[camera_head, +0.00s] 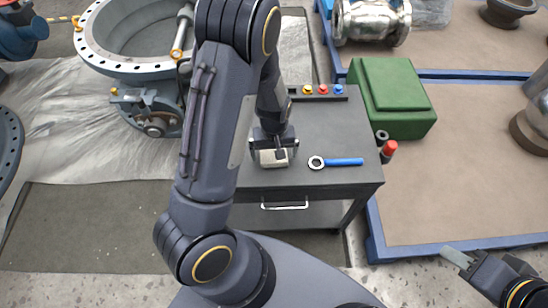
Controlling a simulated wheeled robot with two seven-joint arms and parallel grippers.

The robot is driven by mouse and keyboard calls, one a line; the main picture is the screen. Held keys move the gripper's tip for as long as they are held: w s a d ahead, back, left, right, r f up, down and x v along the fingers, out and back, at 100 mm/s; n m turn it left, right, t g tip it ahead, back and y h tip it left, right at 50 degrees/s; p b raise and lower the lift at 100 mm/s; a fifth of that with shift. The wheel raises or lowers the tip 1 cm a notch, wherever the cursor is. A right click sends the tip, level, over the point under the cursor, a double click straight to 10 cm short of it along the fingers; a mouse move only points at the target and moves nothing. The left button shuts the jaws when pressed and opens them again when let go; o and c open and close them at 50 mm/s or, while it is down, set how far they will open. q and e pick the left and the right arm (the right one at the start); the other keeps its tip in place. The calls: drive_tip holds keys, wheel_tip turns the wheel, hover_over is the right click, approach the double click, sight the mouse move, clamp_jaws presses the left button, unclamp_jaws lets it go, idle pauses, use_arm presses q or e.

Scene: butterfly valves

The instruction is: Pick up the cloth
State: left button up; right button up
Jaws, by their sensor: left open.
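A small folded beige cloth (270,159) lies on the dark grey top of a tool cart (330,128), near its left front edge. My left gripper (273,150) is over the cloth, pointing down. Its jaws are open, with a finger on either side of the cloth. The gripper hides part of the cloth, and I cannot tell whether the fingers touch it. My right gripper (456,258) is at the lower right, away from the cart; its jaw opening is not clear.
A blue-handled ring wrench (343,162) lies right of the cloth. A green box (393,97), a red-capped container (389,152) and a strip with coloured knobs (323,90) are farther along. A large flanged valve (125,68) stands left.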

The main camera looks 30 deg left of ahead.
use_arm(q)
drive_tip(key=shift+f, duration=0.25)
drive_tip(key=c, duration=1)
drive_tip(key=shift+r, duration=0.1)
drive_tip(key=shift+r, duration=0.3)
wheel_tip(320, 180, up, 2)
drive_tip(key=shift+p, duration=0.3)
drive_tip(key=s+r, duration=0.1)
drive_tip(key=r, duration=0.1)
drive_tip(key=s+r, duration=0.1)
drive_tip(key=s+r+p, duration=0.1)
drive_tip(key=s+r, duration=0.1)
drive_tip(key=shift+a+r, duration=0.3)
drive_tip(key=shift+a, duration=0.1)
drive_tip(key=s+a+r+p, duration=0.2)
drive_tip(key=s+r+p, duration=0.1)
drive_tip(key=s, duration=0.6)
drive_tip(key=shift+s+r, duration=0.4)
drive_tip(key=shift+r, duration=0.45)
